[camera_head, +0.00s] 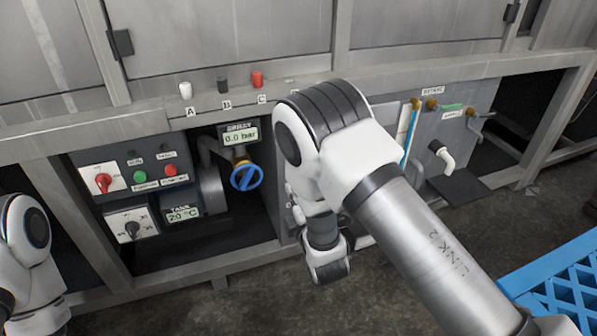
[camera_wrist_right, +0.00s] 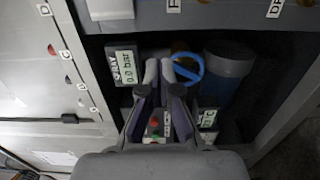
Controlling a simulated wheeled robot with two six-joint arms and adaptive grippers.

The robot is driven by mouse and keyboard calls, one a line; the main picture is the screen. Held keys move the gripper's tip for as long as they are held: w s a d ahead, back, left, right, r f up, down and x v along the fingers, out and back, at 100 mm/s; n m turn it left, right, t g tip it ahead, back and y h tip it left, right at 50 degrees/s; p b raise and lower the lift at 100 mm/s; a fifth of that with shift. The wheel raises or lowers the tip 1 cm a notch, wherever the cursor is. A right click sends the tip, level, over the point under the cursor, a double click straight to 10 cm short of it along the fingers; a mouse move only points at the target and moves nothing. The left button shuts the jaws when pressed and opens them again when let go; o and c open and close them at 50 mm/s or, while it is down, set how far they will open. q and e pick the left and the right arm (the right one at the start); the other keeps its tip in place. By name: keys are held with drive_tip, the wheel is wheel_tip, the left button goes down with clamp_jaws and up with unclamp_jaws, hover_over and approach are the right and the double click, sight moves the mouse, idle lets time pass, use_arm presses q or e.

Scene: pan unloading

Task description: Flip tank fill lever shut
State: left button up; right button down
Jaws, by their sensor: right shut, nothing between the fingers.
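On the grey panel at the right of the head view, a green piece (camera_head: 452,107) sits beside brass fittings (camera_head: 431,104). A brass fitting with an orange-brown top (camera_head: 416,103) stands left of it above a blue-and-white pipe (camera_head: 411,135). The labels there are too small to read, so I cannot tell which part is the tank fill lever. My right gripper (camera_wrist_right: 160,68) is shut and empty in the right wrist view, in front of the bay with the blue handwheel (camera_wrist_right: 188,68). In the head view my right arm hides part of the panel. My left gripper is out of view.
The left bay holds a pressure display (camera_head: 240,135), the blue handwheel (camera_head: 247,177), a red knob (camera_head: 103,182) and a black dial (camera_head: 134,229). A white spout (camera_head: 443,157) sits over a dark plate (camera_head: 458,188). A blue crate (camera_head: 562,290) stands at lower right.

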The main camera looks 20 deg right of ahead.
drive_tip(key=w+d+b, duration=0.3)
drive_tip(key=w+d, duration=0.1)
drive_tip(key=w, duration=0.3)
drive_tip(key=shift+w, duration=0.3)
